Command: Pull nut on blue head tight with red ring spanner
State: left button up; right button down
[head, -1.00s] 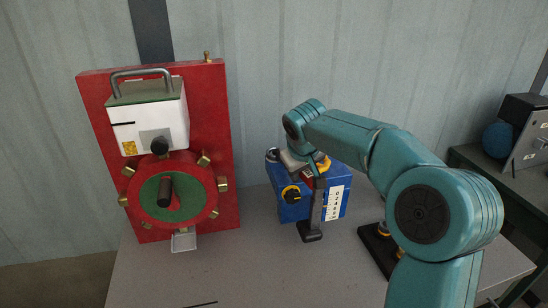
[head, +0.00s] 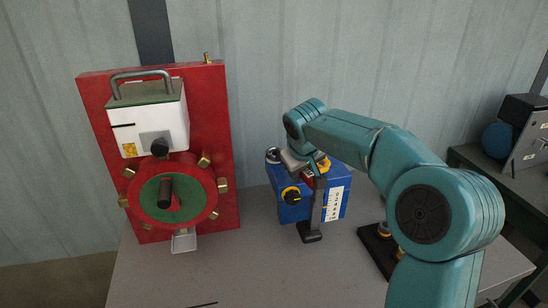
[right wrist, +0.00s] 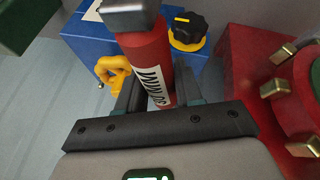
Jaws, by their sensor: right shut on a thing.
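The blue head (head: 335,202) is a blue box on the table, right of the red panel. It also shows at the top of the right wrist view (right wrist: 87,36). My right gripper (head: 306,172) is at its front upper side, shut on the red tool (right wrist: 147,58), which I take for the ring spanner. Its red body carries a white label and a grey block sits at its far end. In the head view a dark bar with a black foot hangs below the gripper, in front of the box. I cannot make out the nut. My left gripper is not in view.
A black knob on yellow (head: 291,195) and a yellow part (right wrist: 112,70) are beside the tool. A red panel (head: 222,130) with a white box and wheel stands left. A black base (head: 376,252) lies right. The table front (head: 260,275) is mostly clear.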

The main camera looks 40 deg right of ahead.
jog(key=shift+f+b, duration=0.35)
dwell(0.6)
jog(key=shift+a+r, duration=0.1)
jog(key=shift+r+p, duration=0.3)
jog(key=shift+p, duration=0.1)
jog(key=shift+f+b, duration=0.35)
dwell(0.4)
jog(key=shift+r, duration=0.1)
jog(key=shift+r+p, duration=0.2)
jog(key=shift+p, duration=0.15)
jog(key=shift+r, duration=0.1)
